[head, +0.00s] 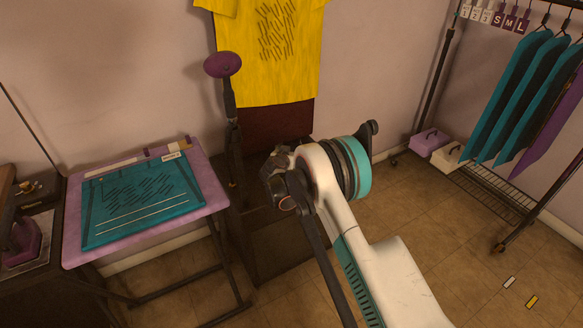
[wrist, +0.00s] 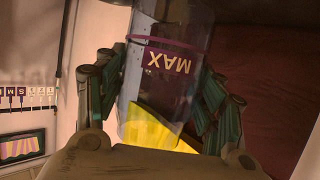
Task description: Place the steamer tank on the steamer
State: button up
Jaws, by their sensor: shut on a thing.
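The steamer tank (wrist: 165,90) is a clear container with a purple band and the letters MAX, which appear upside down in the wrist view. My gripper (wrist: 163,95) is shut on it, with dark fingers along both its sides. In the head view my gripper (head: 276,182) is in front of the dark stand under the yellow shirt, and I cannot make out the tank there. What looks like the steamer is a dark upright pole with a purple head (head: 223,66). Its lower part is dark, and I cannot tell its tank seat.
A yellow shirt (head: 268,45) hangs on the wall. A purple-edged table (head: 215,194) with a teal printed sheet is at left, beside a purple iron (head: 22,243). A clothes rack (head: 434,85) and two boxes stand at right. Floor (head: 440,240) is open right of my arm.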

jog(key=shift+f+b, duration=0.9)
jog(key=shift+f, duration=2)
jog(key=shift+f, duration=0.1)
jog(key=o, duration=1.2)
jog(key=shift+s+r, duration=0.15)
jog(key=shift+r, duration=0.05)
jog(key=shift+p+v, duration=1.85)
jog(key=shift+v, duration=4)
